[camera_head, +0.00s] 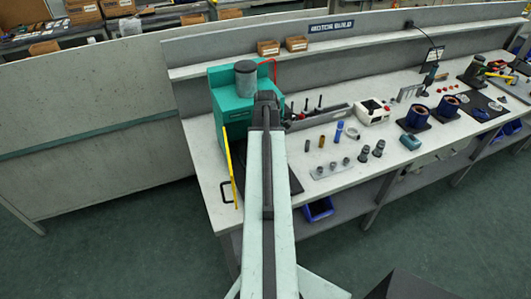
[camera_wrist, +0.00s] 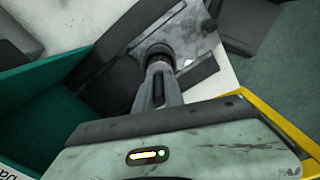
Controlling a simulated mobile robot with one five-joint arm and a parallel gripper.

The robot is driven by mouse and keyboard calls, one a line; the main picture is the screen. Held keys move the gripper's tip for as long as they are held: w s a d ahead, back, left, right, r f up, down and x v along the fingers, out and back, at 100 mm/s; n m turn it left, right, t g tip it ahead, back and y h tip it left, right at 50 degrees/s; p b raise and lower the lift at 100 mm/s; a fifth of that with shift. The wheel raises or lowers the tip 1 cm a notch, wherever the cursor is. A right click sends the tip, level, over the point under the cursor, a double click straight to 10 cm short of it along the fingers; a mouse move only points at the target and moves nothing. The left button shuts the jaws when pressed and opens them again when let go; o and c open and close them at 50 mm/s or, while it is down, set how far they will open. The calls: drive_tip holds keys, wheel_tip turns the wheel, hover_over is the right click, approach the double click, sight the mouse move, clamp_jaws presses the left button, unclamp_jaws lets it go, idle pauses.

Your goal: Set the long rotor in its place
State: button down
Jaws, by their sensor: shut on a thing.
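In the wrist view my gripper (camera_wrist: 159,84) is shut on a dark, round, stepped part. It appears to be the long rotor (camera_wrist: 156,52), seen close to end-on, so its length cannot be judged. Below or behind it is a grey plate (camera_wrist: 190,42) between dark bars. Whether the rotor touches the plate cannot be told. In the head view my arm reaches to the green machine (camera_head: 226,98) at the bench's left end and hides the gripper and the rotor. The green machine's wall (camera_wrist: 50,82) is at the left in the wrist view.
A yellow guard (camera_head: 230,165) stands at the machine's front; its yellow edge (camera_wrist: 282,122) is close right of my gripper. A pale strip (camera_head: 339,169) with several small grey parts lies right of my arm.

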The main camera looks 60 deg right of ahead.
drive_tip(key=shift+f+b, duration=0.45)
drive_tip(key=shift+f, duration=0.05)
drive_tip(key=c, duration=1.1)
unclamp_jaws()
drive_tip(key=shift+r, duration=0.15)
wheel_tip(320, 180, up, 5)
drive_tip(key=p, duration=0.5)
